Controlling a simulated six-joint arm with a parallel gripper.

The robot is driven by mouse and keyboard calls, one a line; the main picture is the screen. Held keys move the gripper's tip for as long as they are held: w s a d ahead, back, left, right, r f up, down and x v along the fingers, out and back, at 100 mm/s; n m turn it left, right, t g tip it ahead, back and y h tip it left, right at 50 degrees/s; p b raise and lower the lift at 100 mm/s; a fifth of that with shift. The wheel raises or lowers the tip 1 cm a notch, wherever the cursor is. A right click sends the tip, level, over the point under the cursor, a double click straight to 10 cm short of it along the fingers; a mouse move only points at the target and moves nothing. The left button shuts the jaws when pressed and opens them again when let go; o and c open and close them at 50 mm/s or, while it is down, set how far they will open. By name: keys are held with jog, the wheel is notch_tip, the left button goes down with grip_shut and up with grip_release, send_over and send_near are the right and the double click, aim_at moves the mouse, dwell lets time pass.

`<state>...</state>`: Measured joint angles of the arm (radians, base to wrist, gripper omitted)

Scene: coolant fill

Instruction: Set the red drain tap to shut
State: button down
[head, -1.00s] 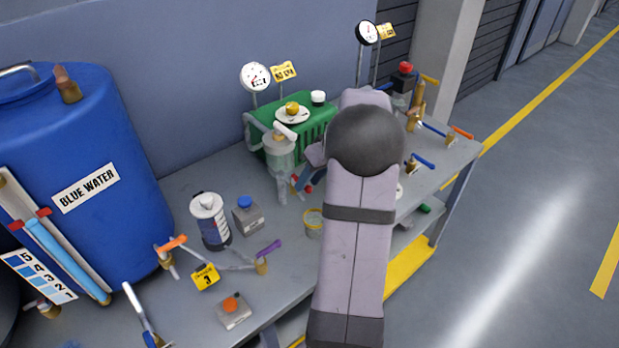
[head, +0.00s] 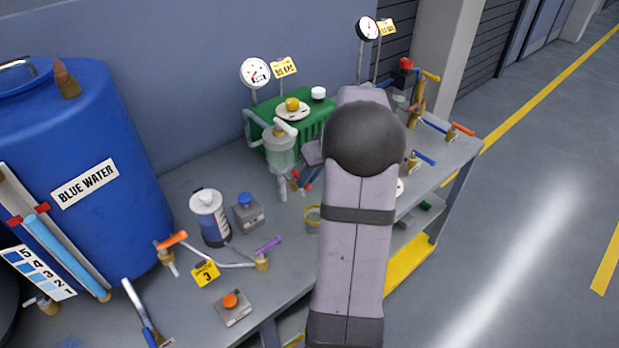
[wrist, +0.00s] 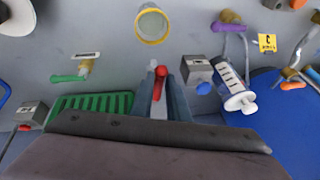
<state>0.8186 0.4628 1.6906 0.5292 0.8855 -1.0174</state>
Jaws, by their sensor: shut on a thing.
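The red drain tap (wrist: 160,82) shows in the wrist view, its red lever lying between the two fingers of my gripper (wrist: 163,88), which is shut on it. The lever runs along the fingers, with a pale stub just beyond its far end. In the head view, red parts of the tap (head: 295,177) show below the clear filler vessel (head: 282,148), beside the green radiator (head: 312,130). My gripper (head: 305,178) is there too, partly hidden behind my own arm. The exact angle of the lever is hard to tell in the head view.
A yellow-rimmed cup (wrist: 152,24) stands close to the tap. A grey box with a blue knob (wrist: 198,72) and a white canister (wrist: 238,98) stand to the right in the wrist view. The blue water drum (head: 90,150) fills the bench's left end in the head view.

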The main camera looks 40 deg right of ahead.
jog(key=shift+w+a+m+h+b, duration=0.1)
jog(key=shift+a+m+h+b, duration=0.45)
jog(key=shift+m, duration=0.45)
jog(key=w+a+m+g+h+b, duration=0.2)
jog(key=w+a+m+h+b, duration=0.2)
jog(key=m, duration=1.1)
jog(key=shift+w+a+h, duration=0.35)
jog(key=shift+w+h, duration=0.2)
jog(key=shift+w, duration=0.05)
jog(key=shift+r, duration=0.1)
jog(key=c, duration=1.7)
grip_release()
jog(key=shift+b+v, duration=0.75)
jog(key=shift+v, duration=2.9)
